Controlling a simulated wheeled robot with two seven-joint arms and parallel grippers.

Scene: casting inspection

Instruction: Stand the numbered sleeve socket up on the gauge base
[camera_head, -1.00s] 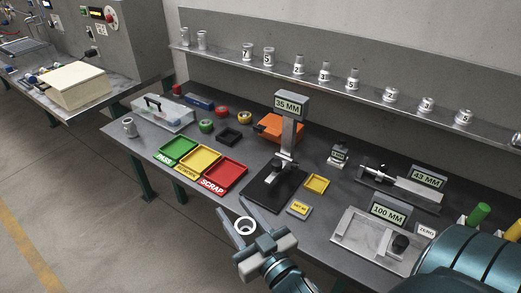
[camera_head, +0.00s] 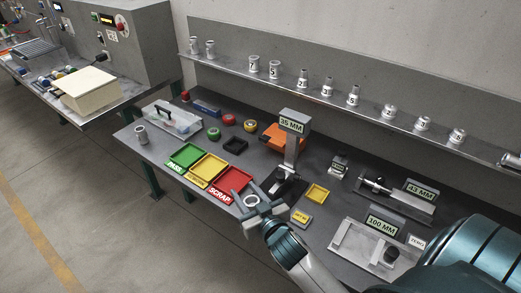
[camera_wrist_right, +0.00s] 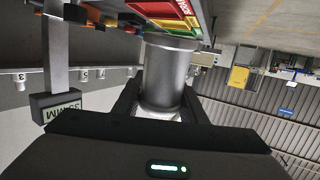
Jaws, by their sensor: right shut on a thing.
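My right gripper (camera_head: 258,205) is in front of the height gauge marked 35 MM (camera_head: 291,124), near the table's front edge. It is shut on a metal sleeve socket (camera_head: 251,201), whose ring-shaped end shows in the head view. In the right wrist view the socket (camera_wrist_right: 168,78) is a grey cylinder between the two fingers; no number is readable on it. The gauge's dark base (camera_head: 289,186) is just behind the gripper and partly hidden by it. The gauge's post and display also show in the right wrist view (camera_wrist_right: 57,108). My left gripper is not in view.
Green, yellow and red trays (camera_head: 223,186) lie left of the gripper. Gauges marked 43 MM (camera_head: 421,190) and 100 MM (camera_head: 381,223) stand at the right. Several numbered sockets stand on the back shelf (camera_head: 315,90).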

